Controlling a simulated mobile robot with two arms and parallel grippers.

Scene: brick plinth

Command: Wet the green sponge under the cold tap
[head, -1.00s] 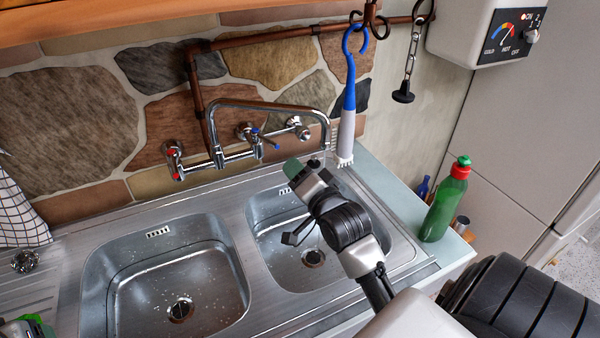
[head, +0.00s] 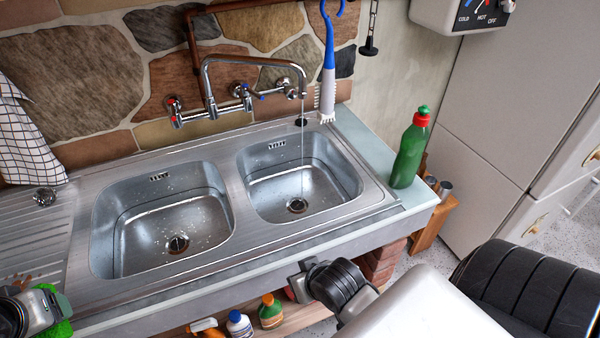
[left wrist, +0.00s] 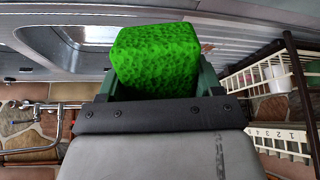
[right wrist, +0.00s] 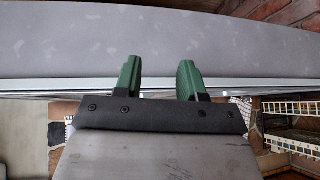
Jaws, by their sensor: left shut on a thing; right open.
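The green sponge (left wrist: 155,60) is held between the fingers of my left gripper (head: 45,308). Sponge and gripper sit over the drainboard at the lower left in the head view, where only part of the sponge (head: 60,328) shows. The chrome tap (head: 250,62) is on the stone wall, with a red-marked handle (head: 172,103) at left and a blue lever (head: 259,95) at right. Its spout points over the right basin (head: 300,180), and a thin stream seems to fall from it. My right gripper (right wrist: 158,80) is open and empty, low in front of the sink's front edge.
The left basin (head: 165,215) lies between the sponge and the right basin. A brush (head: 328,75) hangs right of the spout. A green bottle (head: 410,150) stands on the right ledge. Several bottles, including a white one (head: 239,323), stand on a shelf below the sink.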

